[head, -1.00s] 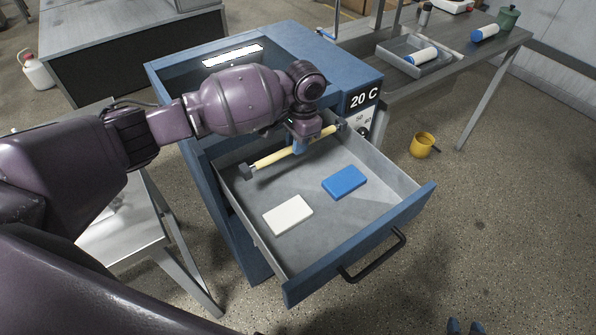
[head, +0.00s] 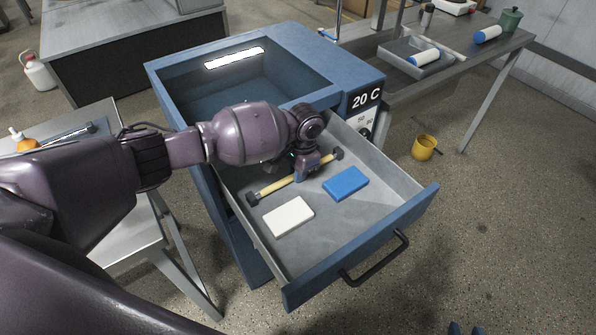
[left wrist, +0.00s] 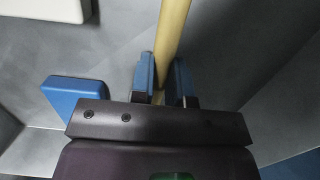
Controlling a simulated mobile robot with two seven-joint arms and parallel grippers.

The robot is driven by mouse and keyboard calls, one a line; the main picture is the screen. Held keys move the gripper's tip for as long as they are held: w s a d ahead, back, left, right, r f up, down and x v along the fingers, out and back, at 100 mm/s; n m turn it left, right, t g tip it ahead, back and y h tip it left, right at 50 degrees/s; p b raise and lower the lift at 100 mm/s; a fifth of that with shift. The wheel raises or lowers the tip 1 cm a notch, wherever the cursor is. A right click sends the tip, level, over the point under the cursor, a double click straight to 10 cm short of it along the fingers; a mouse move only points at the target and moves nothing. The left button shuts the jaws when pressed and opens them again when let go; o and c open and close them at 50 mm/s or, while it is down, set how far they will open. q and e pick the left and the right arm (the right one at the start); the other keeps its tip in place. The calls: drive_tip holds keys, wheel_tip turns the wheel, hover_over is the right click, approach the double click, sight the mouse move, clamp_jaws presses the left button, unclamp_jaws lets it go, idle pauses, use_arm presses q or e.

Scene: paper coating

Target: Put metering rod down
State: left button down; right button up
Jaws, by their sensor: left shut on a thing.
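The metering rod is a pale yellow rod (head: 275,187) with dark ends, held low inside the open drawer (head: 330,242). My left gripper (head: 299,176) is shut on it near its middle. In the left wrist view, the rod (left wrist: 173,30) runs between the two blue fingers of the left gripper (left wrist: 161,76). I cannot tell whether the rod touches the drawer floor. Only the blue fingertips of my right gripper (head: 466,328) show at the bottom edge of the head view, apart with nothing between them.
A white block (head: 288,217) and a blue block (head: 345,183) lie on the drawer floor, in front of and beside the rod. The drawer belongs to a blue cabinet (head: 285,45) marked 20 C. A yellow mug (head: 423,147) stands on the floor to the right.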

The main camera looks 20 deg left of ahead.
drive_tip(key=shift+s+f, duration=0.1)
drive_tip(key=shift+s, duration=0.1)
use_arm(q)
drive_tip(key=c, duration=1.3)
unclamp_jaws()
drive_tip(key=shift+o, duration=1)
use_arm(e)
drive_tip(key=shift+w, duration=0.3)
drive_tip(key=shift+w+r, duration=0.1)
drive_tip(key=shift+r, duration=0.1)
use_arm(q)
drive_tip(key=shift+r, duration=0.2)
wheel_tip(320, 180, up, 12)
drive_tip(key=w+p, duration=0.1)
drive_tip(key=shift+d+f, duration=0.15)
drive_tip(key=shift+d, duration=0.3)
use_arm(e)
drive_tip(key=shift+r, duration=0.55)
